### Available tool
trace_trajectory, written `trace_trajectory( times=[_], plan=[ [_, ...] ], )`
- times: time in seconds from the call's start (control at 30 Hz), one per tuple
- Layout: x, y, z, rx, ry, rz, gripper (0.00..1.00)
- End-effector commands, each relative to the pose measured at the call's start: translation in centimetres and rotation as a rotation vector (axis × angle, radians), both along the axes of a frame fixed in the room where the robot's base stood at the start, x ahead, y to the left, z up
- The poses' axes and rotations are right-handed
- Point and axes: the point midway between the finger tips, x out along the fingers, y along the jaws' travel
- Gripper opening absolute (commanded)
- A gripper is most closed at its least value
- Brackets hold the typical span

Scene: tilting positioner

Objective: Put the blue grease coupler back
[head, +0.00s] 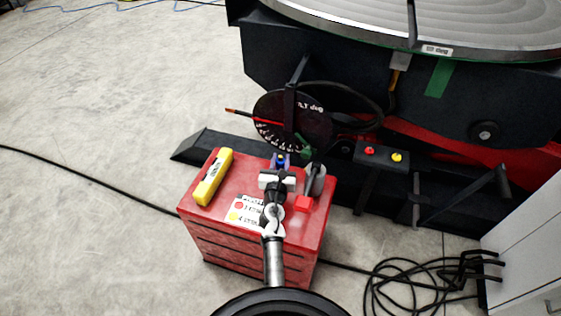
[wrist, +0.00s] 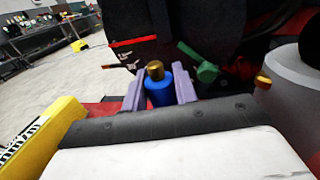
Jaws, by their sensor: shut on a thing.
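The blue grease coupler (wrist: 159,92) is a short blue cylinder with a brass tip, upright in the wrist view. My gripper (wrist: 160,88) is shut on it, one pale purple finger on each side. In the head view, my gripper (head: 281,162) is over the far edge of the red tool chest (head: 213,228), with the blue coupler (head: 281,157) between its fingers. The coupler's lower end is hidden by my gripper, so I cannot tell whether it touches anything. A green fitting (wrist: 203,70) is just right of and beyond it.
The tilt dial (head: 280,107) and dark positioner frame (head: 345,62) stand close behind. Black cables (head: 405,284) coil on the floor at right. Floor at left is mostly clear.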

Motion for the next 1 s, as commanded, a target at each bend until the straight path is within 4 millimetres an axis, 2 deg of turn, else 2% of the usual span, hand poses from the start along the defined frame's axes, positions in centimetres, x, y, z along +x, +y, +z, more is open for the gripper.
trace_trajectory(
  times=[0.3,0.33,0.47,0.8,1.0],
  plan=[
    [0.0,0.0,-0.7,0.001,-0.001,0.0,0.0],
    [0.0,0.0,-0.7,0.0,0.001,0.0,0.32],
    [0.0,0.0,-0.8,0.0,0.001,0.0,0.49],
    [0.0,0.1,-0.8,0.0,0.003,0.001,0.5],
    [0.0,0.1,0.5,0.0,0.002,0.002,0.5]
  ],
)
